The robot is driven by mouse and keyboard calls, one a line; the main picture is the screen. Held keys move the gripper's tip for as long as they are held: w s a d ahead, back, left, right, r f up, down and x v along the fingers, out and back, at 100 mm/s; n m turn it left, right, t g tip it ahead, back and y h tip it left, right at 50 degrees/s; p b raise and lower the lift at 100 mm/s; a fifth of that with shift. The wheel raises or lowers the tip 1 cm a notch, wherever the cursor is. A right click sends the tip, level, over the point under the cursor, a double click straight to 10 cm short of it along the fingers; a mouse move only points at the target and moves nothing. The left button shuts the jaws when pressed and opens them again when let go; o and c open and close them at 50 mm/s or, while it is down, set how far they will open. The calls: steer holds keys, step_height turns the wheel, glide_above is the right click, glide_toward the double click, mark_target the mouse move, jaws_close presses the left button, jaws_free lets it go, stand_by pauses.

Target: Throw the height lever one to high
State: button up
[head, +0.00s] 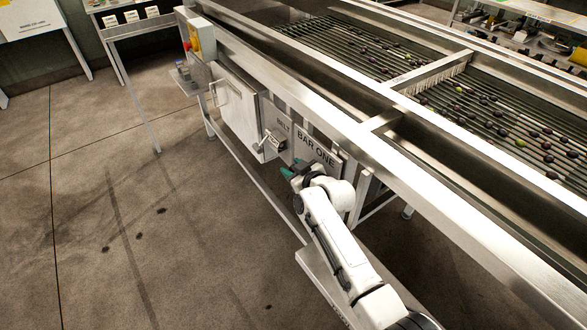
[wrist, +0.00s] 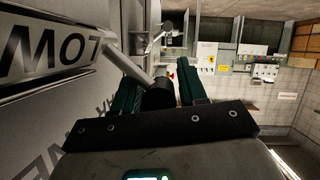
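The lever is a pale metal rod with a black knob (wrist: 159,97), seen in the wrist view. It reaches from the grey panel at upper left into the space between my gripper's two green fingers (wrist: 158,80). The fingers stand apart with the knob between them; whether they press on it I cannot tell. A LOW label (wrist: 50,55) shows upside down on the panel to the left. In the head view my gripper (head: 288,172) is at the BAR ONE plate (head: 318,149) on the machine's side. There my arm hides the lever.
The BELT plate (head: 284,124) and another small lever (head: 273,143) are to the left of BAR ONE. A control box (head: 235,108) and a yellow-and-red switch (head: 195,40) sit farther left. The roller bed (head: 440,85) carries small dark fruit. The floor at left is free.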

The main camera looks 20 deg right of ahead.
jaws_close()
